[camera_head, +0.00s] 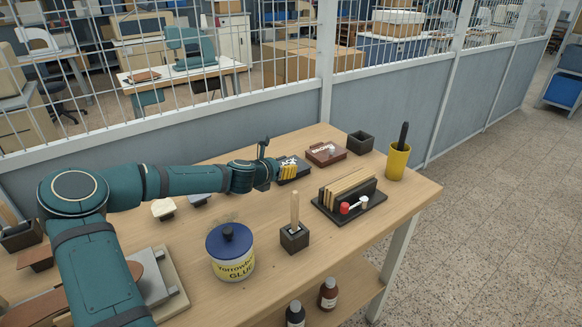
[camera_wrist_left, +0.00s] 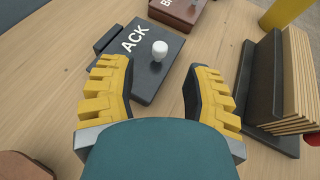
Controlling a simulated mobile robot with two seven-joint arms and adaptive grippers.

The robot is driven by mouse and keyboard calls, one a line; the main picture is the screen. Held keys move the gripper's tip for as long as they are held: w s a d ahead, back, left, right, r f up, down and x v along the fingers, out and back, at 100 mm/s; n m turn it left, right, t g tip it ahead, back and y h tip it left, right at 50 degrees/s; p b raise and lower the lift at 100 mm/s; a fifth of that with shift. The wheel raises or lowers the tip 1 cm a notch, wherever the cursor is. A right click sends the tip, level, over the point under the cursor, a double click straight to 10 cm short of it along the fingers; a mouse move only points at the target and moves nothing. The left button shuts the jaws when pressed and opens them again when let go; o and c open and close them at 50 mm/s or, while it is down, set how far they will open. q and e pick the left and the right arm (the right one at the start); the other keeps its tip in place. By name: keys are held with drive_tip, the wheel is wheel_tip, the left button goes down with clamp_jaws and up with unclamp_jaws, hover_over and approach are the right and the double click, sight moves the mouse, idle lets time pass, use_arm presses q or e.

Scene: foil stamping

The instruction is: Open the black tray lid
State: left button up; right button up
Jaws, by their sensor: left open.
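The black tray lid (camera_wrist_left: 140,59) shows in the left wrist view as a dark flat lid lettered "ACK", with a round white knob (camera_wrist_left: 159,50) on it. In the head view the black tray (camera_head: 303,169) is at the back of the table, partly hidden by my left gripper. My left gripper (camera_head: 285,170) is above its near side. In the left wrist view its yellow fingers (camera_wrist_left: 155,80) are apart and empty, with the knob ahead of them. The lid lies flat on the tray. My right gripper is not in view.
A brown tray (camera_head: 326,153) is just behind the black one. A black rack (camera_head: 349,203) of upright boards, a yellow cup (camera_head: 397,162), a small block with a wooden stick (camera_head: 294,237) and a glue jar (camera_head: 231,255) stand nearby. A mesh partition runs behind the table.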

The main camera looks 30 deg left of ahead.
sight(288, 164)
use_arm(q)
drive_tip(key=x, duration=0.6)
drive_tip(key=shift+s, duration=0.1)
drive_tip(key=shift+s, duration=0.1)
clamp_jaws()
